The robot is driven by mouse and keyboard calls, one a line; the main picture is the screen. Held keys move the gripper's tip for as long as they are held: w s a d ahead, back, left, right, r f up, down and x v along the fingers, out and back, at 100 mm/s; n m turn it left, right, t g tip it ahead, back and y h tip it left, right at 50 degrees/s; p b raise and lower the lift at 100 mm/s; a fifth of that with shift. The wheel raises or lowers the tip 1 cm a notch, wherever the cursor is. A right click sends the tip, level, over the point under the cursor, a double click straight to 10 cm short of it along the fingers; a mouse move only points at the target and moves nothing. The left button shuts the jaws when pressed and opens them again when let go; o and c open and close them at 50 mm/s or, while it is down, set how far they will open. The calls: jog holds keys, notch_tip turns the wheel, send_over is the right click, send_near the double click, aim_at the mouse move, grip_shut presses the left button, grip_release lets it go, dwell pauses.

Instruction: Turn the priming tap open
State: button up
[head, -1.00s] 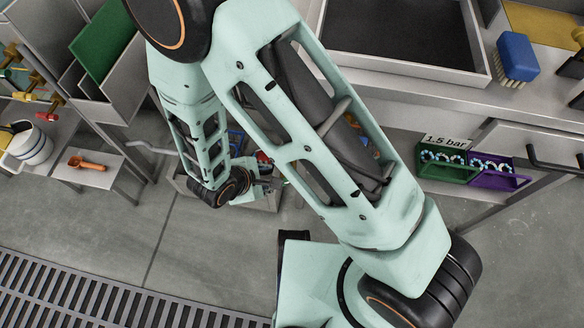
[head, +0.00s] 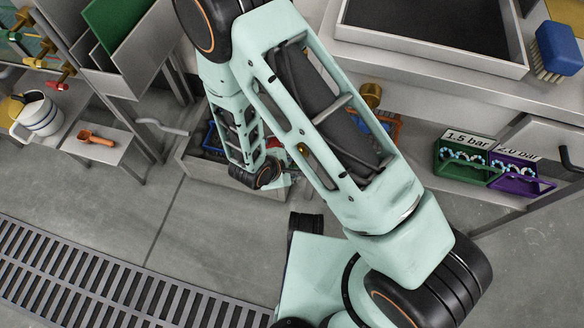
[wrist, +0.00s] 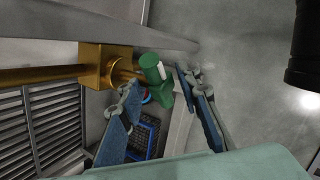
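In the wrist view a brass pipe runs in from the left to a brass block (wrist: 103,67). A green tap handle (wrist: 152,69) with a white mark sticks out from the block's right side. My gripper (wrist: 158,86) is open, its two blue-padded fingers spread. The green handle shows between the fingertips, nearer the right one; I see no clear contact. In the head view my arm hides the gripper and the handle. A brass fitting (head: 372,95) shows beside my arm under the bench; I cannot tell whether it is the same tap.
A bench with a dark tray (head: 430,35) and a blue brush (head: 557,48) is above. A floor crate (head: 225,180) stands behind my arm. Brass taps (head: 48,48), a white jug (head: 38,115) and an orange scoop (head: 97,138) are left.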

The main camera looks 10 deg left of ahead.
grip_shut()
jog(key=shift+r+p, duration=0.15)
jog(key=shift+p, duration=0.4)
jog(key=shift+h+p, duration=0.7)
jog(key=shift+n+h+p, duration=0.4)
jog(key=shift+h+p, duration=0.05)
jog(key=shift+h, duration=0.35)
jog(key=shift+f+n+h+b, duration=0.2)
jog(key=shift+h+b, duration=0.25)
jog(key=shift+h, duration=0.15)
jog(key=shift+f+n+h+b, duration=0.2)
jog(key=shift+h+b, duration=0.25)
jog(key=shift+h, duration=0.15)
jog(key=shift+r+n+h+b, duration=0.2)
jog(key=shift+n+h+b, duration=0.1)
jog(key=shift+h+b, duration=0.45)
jog(key=shift+r, duration=0.1)
